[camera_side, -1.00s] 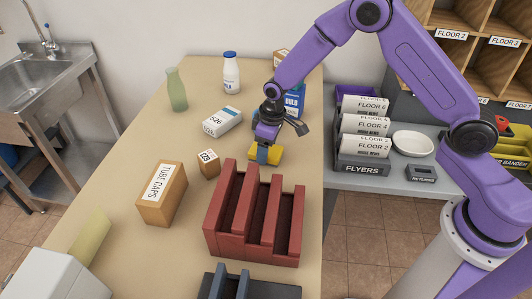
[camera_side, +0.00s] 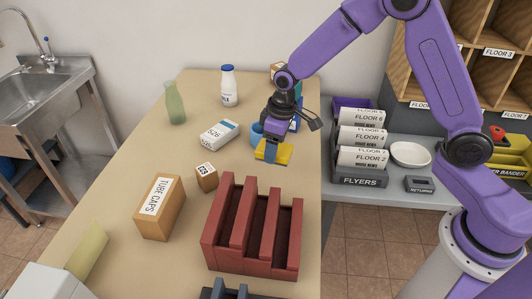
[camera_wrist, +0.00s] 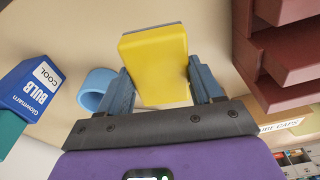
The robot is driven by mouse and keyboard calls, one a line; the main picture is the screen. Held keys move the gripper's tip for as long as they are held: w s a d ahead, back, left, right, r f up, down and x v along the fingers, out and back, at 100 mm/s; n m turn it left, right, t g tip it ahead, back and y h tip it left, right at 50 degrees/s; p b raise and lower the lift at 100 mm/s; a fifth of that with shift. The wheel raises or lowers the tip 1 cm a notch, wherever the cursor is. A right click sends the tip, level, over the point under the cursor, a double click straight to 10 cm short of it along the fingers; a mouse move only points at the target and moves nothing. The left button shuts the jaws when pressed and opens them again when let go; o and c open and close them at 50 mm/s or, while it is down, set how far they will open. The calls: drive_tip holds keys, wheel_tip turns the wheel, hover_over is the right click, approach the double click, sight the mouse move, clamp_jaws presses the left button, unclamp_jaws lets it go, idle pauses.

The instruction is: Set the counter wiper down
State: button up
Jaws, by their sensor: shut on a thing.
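The counter wiper is a yellow block (camera_side: 273,152) with a thin grey layer on one face, seen in the wrist view (camera_wrist: 155,65). My gripper (camera_side: 271,147) is shut on it, with one blue-grey finger on each side in the wrist view (camera_wrist: 160,88). The wiper is over the beige counter (camera_side: 150,140), behind the red slotted rack. I cannot tell for sure whether it touches the counter. The fingers hide part of its sides.
The red rack (camera_side: 252,240) is in front.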

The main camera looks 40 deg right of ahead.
drive_tip(key=s+d+r, duration=0.2)
drive_tip(key=s+r, duration=0.3)
drive_tip(key=s, duration=0.5)
drive_tip(key=shift+d+r, duration=0.4)
wheel_tip(320, 180, up, 5)
drive_tip(key=w+a+r, duration=0.1)
drive_tip(key=w+a, duration=0.2)
drive_tip(key=a, duration=0.7)
drive_tip(key=w+a+r, duration=0.1)
drive_tip(key=w+a, duration=0.2)
drive_tip(key=a, duration=0.6)
drive_tip(key=s+a+f+m, duration=0.1)
drive_tip(key=s+a, duration=0.2)
drive_tip(key=a, duration=0.9)
drive_tip(key=s+a+f+m, duration=0.1)
drive_tip(key=s+a, duration=0.2)
drive_tip(key=a, duration=0.8)
drive_tip(key=f, duration=1.3)
drive_tip(key=shift+w, duration=0.25)
drive_tip(key=shift+f, duration=2.4)
drive_tip(key=shift+f, duration=0.1)
